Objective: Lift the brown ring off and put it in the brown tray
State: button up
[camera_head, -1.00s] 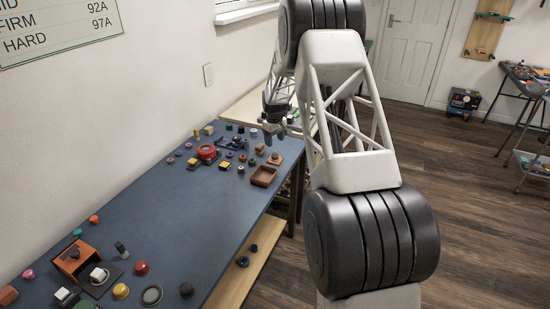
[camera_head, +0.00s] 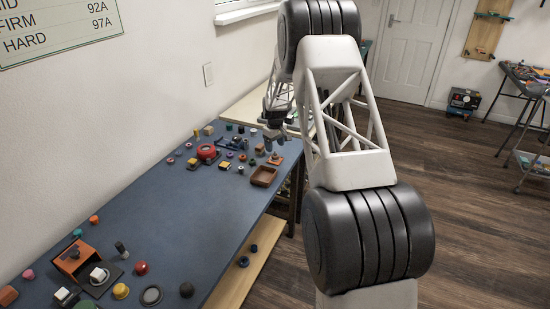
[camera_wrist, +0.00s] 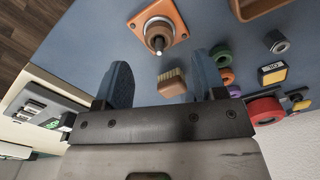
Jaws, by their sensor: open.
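The brown ring (camera_wrist: 150,31) sits around an upright post on an orange square base (camera_wrist: 178,19) in the wrist view. A pale metal tip shows through the ring. In the head view the orange base (camera_head: 275,160) is small, near the right edge of the blue table, and the ring is too small to make out. The brown tray (camera_head: 262,184) is just left of and nearer than the base; its edge also shows at the top right of the wrist view (camera_wrist: 262,8). My gripper (camera_wrist: 162,68) is open and empty, above the table, apart from the ring.
A brown-and-tan block (camera_wrist: 172,83) lies on the table, seen between my fingers. A green ring (camera_wrist: 222,56), a red round part (camera_wrist: 264,109) and a yellow-topped block (camera_wrist: 272,74) lie to the right. The near blue table (camera_head: 180,220) has bare room.

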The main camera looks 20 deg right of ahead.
aim_at(275, 153)
jog(key=shift+d+f, duration=0.1)
jog(key=shift+f, duration=2.5)
jog(key=c, duration=1)
jog(key=shift+r, duration=0.1)
jog(key=shift+r, duration=4.9)
